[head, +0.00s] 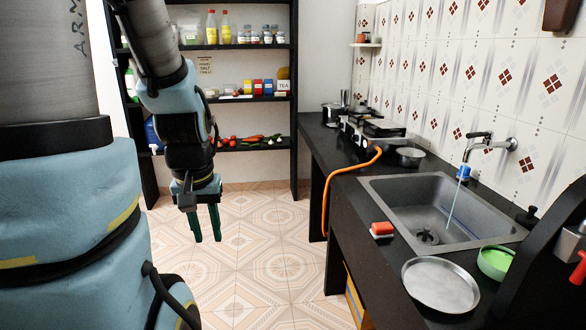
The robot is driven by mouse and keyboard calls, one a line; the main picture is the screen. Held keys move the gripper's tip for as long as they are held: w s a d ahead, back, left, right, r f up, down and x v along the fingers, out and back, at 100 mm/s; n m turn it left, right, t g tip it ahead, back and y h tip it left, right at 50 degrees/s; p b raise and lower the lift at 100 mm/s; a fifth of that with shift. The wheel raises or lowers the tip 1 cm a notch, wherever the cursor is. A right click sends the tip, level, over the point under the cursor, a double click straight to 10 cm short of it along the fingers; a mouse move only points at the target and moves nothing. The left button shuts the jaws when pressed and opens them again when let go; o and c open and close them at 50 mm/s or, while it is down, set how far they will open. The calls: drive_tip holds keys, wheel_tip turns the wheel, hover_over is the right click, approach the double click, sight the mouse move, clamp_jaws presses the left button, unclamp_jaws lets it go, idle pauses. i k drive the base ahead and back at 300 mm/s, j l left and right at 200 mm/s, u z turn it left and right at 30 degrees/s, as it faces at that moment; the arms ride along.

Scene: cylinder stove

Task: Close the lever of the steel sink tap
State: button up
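The steel sink tap (478,148) sticks out from the tiled wall at the right, above the grey sink (385,195). My gripper (205,228) hangs pointing down over the floor, left of the counter and far from the tap. Its two teal fingers are apart, with nothing seen between them.
The black counter (345,222) runs along the right wall. A stove (373,132) with an orange hose stands farther back. Tiled floor (262,245) is clear between my arm and the counter.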

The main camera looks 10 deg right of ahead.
sight(489, 134)
drive_tip(key=i+z, duration=0.35)
drive_tip(key=i, duration=0.2)
drive_tip(key=i+z, duration=0.35)
drive_tip(key=i, duration=0.2)
drive_tip(key=i+j+z, duration=0.4)
drive_tip(key=i+l, duration=0.1)
drive_tip(key=i, duration=0.05)
